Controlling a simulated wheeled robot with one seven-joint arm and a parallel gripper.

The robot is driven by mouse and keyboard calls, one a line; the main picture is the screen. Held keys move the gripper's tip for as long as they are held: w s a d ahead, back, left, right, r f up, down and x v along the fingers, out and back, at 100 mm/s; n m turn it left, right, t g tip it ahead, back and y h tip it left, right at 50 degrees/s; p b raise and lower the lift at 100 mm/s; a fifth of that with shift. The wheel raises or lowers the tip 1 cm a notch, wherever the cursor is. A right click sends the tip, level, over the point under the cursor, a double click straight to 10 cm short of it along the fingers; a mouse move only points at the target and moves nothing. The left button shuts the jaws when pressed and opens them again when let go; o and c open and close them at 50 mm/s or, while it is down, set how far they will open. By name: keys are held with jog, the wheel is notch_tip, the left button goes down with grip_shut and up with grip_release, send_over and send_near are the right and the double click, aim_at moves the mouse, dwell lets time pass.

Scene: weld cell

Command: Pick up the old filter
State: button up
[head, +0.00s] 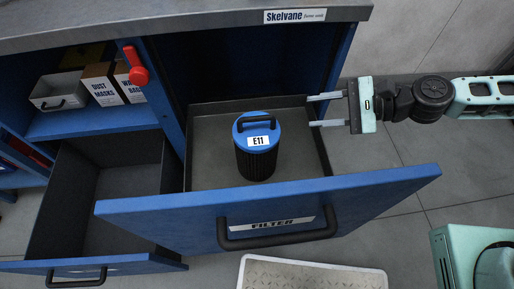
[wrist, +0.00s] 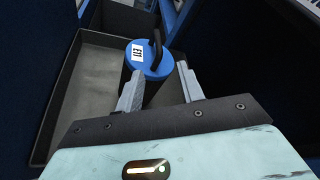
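The old filter (head: 257,146) is a black pleated cylinder with a blue cap, a dark handle and a white label reading E11. It stands upright in the open drawer (head: 206,165) whose front is marked FILTER. My gripper (head: 318,110) is to the right of the filter in the head view, at the drawer's right edge, with its two fingers apart and nothing between them. In the wrist view the filter's blue cap (wrist: 149,60) shows ahead, beyond my gripper's open fingers (wrist: 158,85). The lower part of the filter is partly hidden there.
A second open drawer (head: 115,185) at the left looks empty. The shelf above it holds a small grey bin (head: 60,92) and boxes, one marked DUST MASKS (head: 101,84). A red handle (head: 136,68) sits on the cabinet post. A grey mat (head: 310,275) lies on the floor in front.

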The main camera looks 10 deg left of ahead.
aim_at(261, 118)
jog(key=x, duration=0.9)
jog(key=shift+a+f, duration=0.1)
jog(key=shift+a, duration=0.05)
jog(key=shift+s+x, duration=0.15)
jog(key=shift+x, duration=1.2)
jog(key=shift+s+x, duration=0.1)
jog(key=shift+x, duration=1.25)
grip_shut()
